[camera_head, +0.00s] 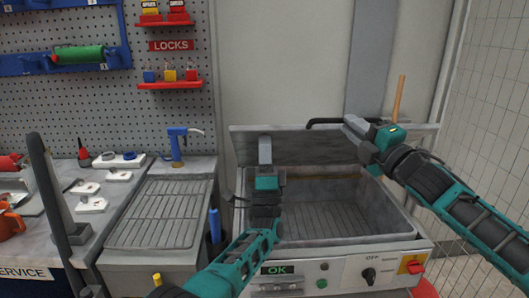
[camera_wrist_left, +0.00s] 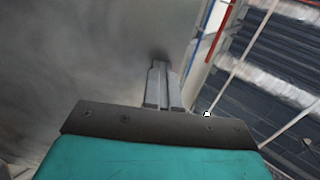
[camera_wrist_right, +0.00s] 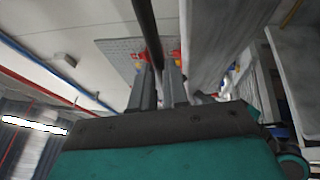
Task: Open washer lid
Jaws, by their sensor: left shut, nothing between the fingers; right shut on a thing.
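The washer (camera_head: 345,272) stands in front of me. Its grey lid (camera_head: 318,148) is raised along the back, and the basin (camera_head: 325,212) with its ribbed floor shows open below. A black bar handle (camera_head: 325,121) runs along the lid's top edge. My right gripper (camera_head: 352,127) is shut on the handle; the dark bar (camera_wrist_right: 147,30) passes between its fingers in the right wrist view. My left gripper (camera_head: 265,148) is shut and empty, upright in front of the lid's left part. In the left wrist view its closed fingers (camera_wrist_left: 161,85) point toward a grey surface; contact cannot be told.
A control panel with a black knob (camera_head: 369,275) and a red switch (camera_head: 412,265) is on the washer's front. To the left are a drain rack (camera_head: 158,215), a blue faucet (camera_head: 178,140) and a cluttered bench. A wall stands behind; a wire mesh fence (camera_head: 495,110) is at right.

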